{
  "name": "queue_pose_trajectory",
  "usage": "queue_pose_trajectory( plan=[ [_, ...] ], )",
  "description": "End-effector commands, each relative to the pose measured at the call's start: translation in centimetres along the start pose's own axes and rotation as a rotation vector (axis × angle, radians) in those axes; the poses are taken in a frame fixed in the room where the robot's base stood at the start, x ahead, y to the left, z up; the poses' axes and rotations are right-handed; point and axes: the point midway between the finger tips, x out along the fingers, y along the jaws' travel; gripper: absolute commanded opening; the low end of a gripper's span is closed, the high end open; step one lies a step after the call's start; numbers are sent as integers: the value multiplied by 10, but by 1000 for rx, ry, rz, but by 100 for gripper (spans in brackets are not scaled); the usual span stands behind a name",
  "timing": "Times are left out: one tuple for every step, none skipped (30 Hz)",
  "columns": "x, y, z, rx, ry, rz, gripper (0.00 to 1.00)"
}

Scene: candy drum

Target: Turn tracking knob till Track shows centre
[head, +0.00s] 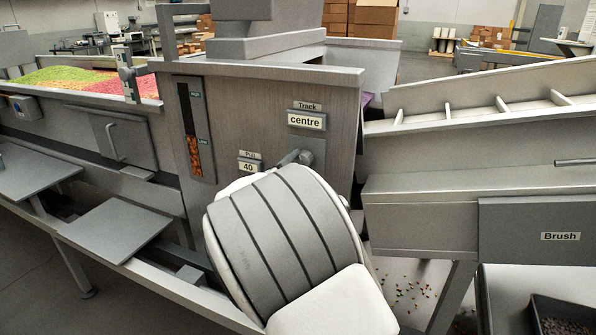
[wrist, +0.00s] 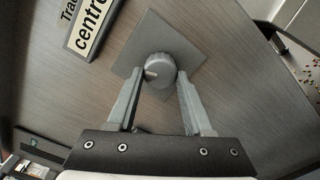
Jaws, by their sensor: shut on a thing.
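The Track display (head: 306,120) on the machine's panel reads "centre"; it also shows, tilted, in the wrist view (wrist: 89,27). The tracking knob (wrist: 157,71) is a round grey knob with a pale pointer mark, on a square grey plate (wrist: 180,48). My gripper (wrist: 157,85) is at the knob, one finger on each side, shut on it. In the head view my arm hides most of the knob and the gripper's fingers.
A "Pull" display (head: 249,166) reading 40 and a level gauge (head: 196,130) sit left of the arm. A conveyor trough (head: 480,105) and a Brush drawer (head: 540,237) are at right. Small candies (head: 410,290) lie on the floor.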

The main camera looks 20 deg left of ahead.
Motion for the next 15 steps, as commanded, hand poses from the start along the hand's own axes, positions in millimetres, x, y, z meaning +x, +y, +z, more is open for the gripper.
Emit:
queue_pose_trajectory(
  plan=[
    [0,-1,-1,4,1,-1,0],
    [0,-1,0,5,1,-1,0],
    [0,0,0,6,1,-1,0],
    [0,0,0,6,1,-2,0],
    [0,0,0,6,1,-2,0],
    [0,0,0,6,1,-2,0],
    [0,0,0,6,1,-2,0],
    [0,0,0,6,1,-2,0],
    [0,0,0,5,1,-2,0],
    [0,0,0,5,1,-2,0],
    [0,0,0,5,1,-2,0],
    [0,0,0,5,1,-2,53],
    [0,0,0,5,1,-2,59],
    [0,0,0,5,1,-2,64],
    [0,0,0,5,1,-1,71]
  ],
)
